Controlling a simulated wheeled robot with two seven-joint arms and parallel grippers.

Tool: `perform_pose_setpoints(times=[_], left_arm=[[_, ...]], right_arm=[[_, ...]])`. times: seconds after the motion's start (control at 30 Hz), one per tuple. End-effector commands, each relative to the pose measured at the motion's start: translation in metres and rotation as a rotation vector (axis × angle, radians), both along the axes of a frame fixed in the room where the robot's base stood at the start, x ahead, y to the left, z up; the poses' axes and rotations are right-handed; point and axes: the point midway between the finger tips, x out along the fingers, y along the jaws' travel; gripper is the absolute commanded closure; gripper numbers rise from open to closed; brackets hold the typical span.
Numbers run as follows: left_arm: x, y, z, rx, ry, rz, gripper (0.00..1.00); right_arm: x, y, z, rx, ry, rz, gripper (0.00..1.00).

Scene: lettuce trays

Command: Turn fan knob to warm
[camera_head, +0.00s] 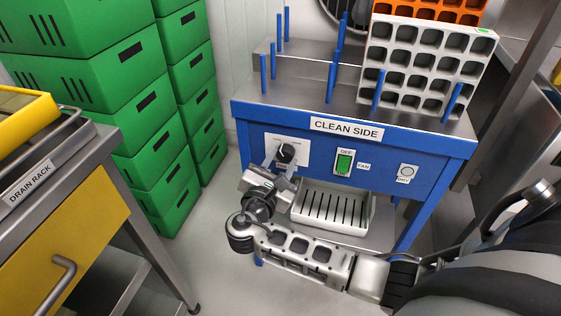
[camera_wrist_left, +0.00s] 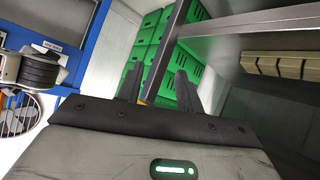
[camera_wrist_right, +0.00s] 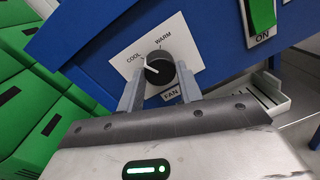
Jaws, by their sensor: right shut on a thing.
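The fan knob (camera_head: 286,152) is black and sits on a white plate at the left of the blue CLEAN SIDE station's front. In the right wrist view the knob (camera_wrist_right: 159,67) has COOL and WARM labels above it, and its white mark points left, towards the COOL side. My right gripper (camera_head: 276,166) is at the knob, its fingers (camera_wrist_right: 160,82) shut on it from both sides. My left gripper (camera_wrist_left: 158,88) shows only in its own wrist view, with its fingers apart and nothing between them.
A green rocker switch (camera_head: 344,162) and a round DRY button (camera_head: 407,171) are right of the knob. A slotted white tray (camera_head: 332,206) sits below. Blue pegs and a white tray rack (camera_head: 421,23) stand on top. Green crates (camera_head: 112,100) and a drain rack cart (camera_head: 96,145) are left.

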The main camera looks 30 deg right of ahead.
Motion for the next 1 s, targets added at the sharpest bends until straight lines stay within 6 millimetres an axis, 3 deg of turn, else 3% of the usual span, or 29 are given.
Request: perform_pose_setpoints(times=[0.57, 1.0], left_arm=[[-0.003, 0.002, -0.001, 0.0, 0.002, 0.007, 0.64], [0.0, -0.005, -0.026, -0.004, 0.043, -0.014, 0.64]], right_arm=[[-0.001, 0.0, -0.001, 0.342, -0.396, -0.002, 0.87], [-0.001, 0.0, -0.001, 0.589, -0.686, -0.003, 0.87]])
